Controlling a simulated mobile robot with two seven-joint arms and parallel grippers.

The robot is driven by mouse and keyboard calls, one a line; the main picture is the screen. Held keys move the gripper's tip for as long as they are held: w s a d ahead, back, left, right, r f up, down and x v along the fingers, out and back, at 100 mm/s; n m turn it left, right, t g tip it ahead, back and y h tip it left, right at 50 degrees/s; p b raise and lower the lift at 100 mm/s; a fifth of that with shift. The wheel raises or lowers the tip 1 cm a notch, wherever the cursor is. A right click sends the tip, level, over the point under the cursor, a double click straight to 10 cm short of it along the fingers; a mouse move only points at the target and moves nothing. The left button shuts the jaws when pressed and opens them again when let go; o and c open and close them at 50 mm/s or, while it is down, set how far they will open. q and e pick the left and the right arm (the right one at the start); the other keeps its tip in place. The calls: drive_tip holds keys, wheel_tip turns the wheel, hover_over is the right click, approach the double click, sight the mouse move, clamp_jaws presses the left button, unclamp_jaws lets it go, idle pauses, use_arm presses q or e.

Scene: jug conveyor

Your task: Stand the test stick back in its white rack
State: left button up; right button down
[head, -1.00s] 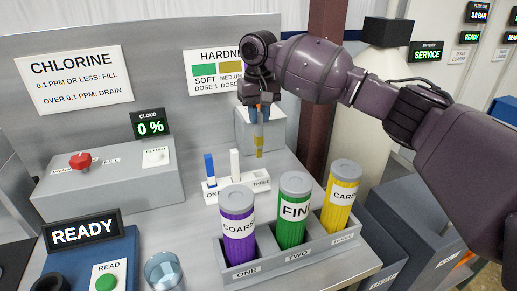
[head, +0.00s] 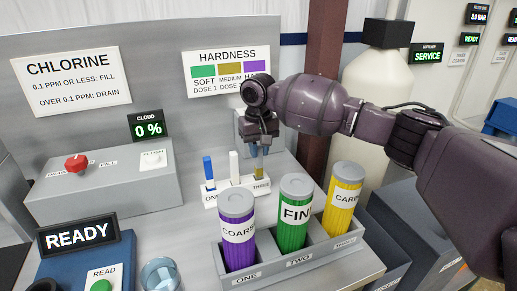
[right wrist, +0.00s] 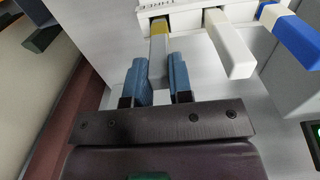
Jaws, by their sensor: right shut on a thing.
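The test stick (head: 259,168) is grey with an olive-yellow lower end. My right gripper (head: 260,148) is shut on its upper part and holds it roughly upright over the slot marked THREE of the white rack (head: 229,196). In the right wrist view the stick (right wrist: 158,46) sits between the blue fingers of the gripper (right wrist: 160,75), and its yellow end meets the slot of the rack (right wrist: 185,22). How deep the end is in the slot, I cannot tell. A blue stick (head: 208,168) and a white stick (head: 234,166) stand in the other slots. My left gripper is not in view.
A grey tray (head: 300,262) in front of the rack holds a purple canister (head: 238,240), a green canister (head: 294,225) and a yellow canister (head: 343,205). A control box (head: 110,185) with a red knob stands to the left. A glass (head: 160,272) stands at the front.

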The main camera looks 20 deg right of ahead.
drive_tip(key=c, duration=1)
unclamp_jaws()
wheel_tip(320, 180, up, 12)
drive_tip(key=shift+r+p, duration=0.1)
drive_tip(key=shift+p, duration=0.7)
drive_tip(key=shift+s, duration=0.1)
